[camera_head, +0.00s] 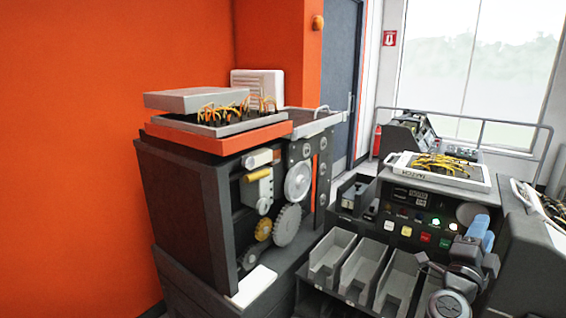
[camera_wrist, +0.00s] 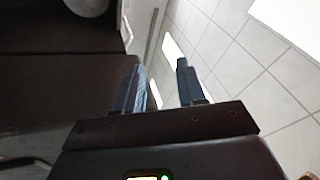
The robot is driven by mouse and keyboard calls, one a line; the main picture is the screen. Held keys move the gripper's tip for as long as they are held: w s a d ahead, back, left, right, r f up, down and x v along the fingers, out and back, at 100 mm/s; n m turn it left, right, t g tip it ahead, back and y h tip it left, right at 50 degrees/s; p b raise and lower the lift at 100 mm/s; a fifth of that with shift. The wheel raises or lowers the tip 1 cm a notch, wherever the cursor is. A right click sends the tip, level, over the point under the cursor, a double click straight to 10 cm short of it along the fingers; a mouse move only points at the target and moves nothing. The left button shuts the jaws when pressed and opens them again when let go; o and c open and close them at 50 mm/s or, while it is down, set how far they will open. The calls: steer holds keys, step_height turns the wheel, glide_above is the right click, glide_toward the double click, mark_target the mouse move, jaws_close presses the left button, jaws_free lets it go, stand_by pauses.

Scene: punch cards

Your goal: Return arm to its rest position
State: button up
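My gripper (camera_wrist: 160,66) shows in the wrist view with its two dark blue fingers apart. Nothing is held between them, and pale floor tiles show through the gap. In the head view, what looks like part of my arm, grey with a blue section, is at the lower right in front of the control console (camera_head: 425,215).
A dark machine (camera_head: 180,200) with gears and an orange top stands at left centre. Several grey open bins (camera_head: 330,258) sit in front of the console. A white-framed tray of yellow wires (camera_head: 408,174) lies on the console. Tiled floor (camera_wrist: 235,85) shows in the wrist view.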

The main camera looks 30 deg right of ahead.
steer(key=s+a+f+n+t+y, duration=0.2)
steer(key=s+a+n+t+y, duration=0.1)
steer(key=a+n+t+y, duration=0.65)
steer(key=s+a+f+n+t+y, duration=0.2)
steer(key=s+a+n+t+y, duration=0.3)
steer(key=a+n, duration=0.7)
steer(key=s+a+f+n+g+y, duration=0.1)
steer(key=s+a+n+g+y, duration=0.1)
steer(key=s+a, duration=0.5)
steer(key=s+a+f+n+g+y, duration=0.1)
steer(key=s+a+n+y, duration=0.4)
steer(key=a, duration=0.8)
steer(key=s+g, duration=0.1)
steer(key=s, duration=0.1)
steer(key=shift+s+a+f+b, duration=0.2)
steer(key=shift+s+f+b, duration=0.05)
steer(key=shift+s+b, duration=0.1)
steer(key=shift+n, duration=0.25)
